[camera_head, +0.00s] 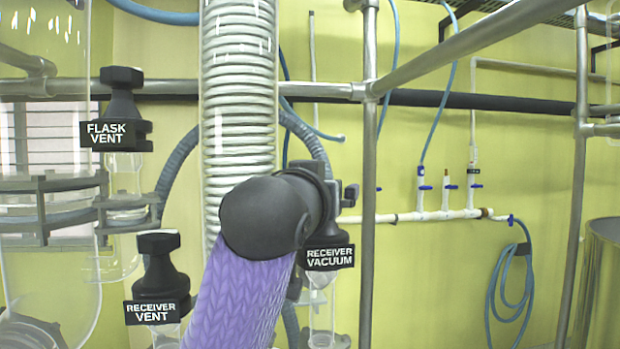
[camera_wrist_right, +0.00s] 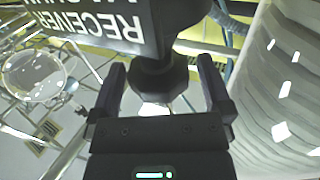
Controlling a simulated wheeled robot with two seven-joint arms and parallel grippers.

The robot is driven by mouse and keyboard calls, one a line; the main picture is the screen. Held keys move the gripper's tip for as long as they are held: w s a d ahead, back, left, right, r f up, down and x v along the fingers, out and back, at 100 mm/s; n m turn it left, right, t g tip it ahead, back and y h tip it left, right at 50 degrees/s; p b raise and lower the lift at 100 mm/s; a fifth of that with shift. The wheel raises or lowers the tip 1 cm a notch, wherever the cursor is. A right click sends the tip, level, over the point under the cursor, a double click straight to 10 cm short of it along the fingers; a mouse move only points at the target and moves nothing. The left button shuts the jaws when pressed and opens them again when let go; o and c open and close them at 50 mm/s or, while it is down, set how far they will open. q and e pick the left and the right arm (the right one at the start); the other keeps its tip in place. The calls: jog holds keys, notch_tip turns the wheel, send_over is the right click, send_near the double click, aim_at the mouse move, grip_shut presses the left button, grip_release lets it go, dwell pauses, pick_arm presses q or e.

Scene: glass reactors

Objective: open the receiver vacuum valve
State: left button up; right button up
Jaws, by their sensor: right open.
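The receiver vacuum valve carries a black label reading RECEIVER VACUUM (camera_head: 329,258) in the head view. Its upper part is hidden behind my dark wrist and purple sleeve. In the right wrist view its label (camera_wrist_right: 95,22) appears upside down at the upper left, and its black knob (camera_wrist_right: 160,78) sits between my fingers. My right gripper (camera_wrist_right: 161,66) is open, one finger on each side of the knob, with visible gaps on both sides. In the head view only a small dark part of the right gripper (camera_head: 347,194) shows beyond the wrist. My left gripper is not in view.
The flask vent valve (camera_head: 122,100) and receiver vent valve (camera_head: 158,270) stand to the left. A wide glass column with a coil (camera_head: 238,100) rises behind my arm. A metal frame post (camera_head: 368,170) stands just right of the vacuum valve. Blue hoses hang on the yellow wall.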

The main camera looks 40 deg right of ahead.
jog(key=shift+w+d, duration=0.2)
jog(key=shift+d, duration=0.15)
jog(key=c, duration=1.2)
jog(key=shift+o, duration=0.2)
jog(key=shift+f, duration=0.1)
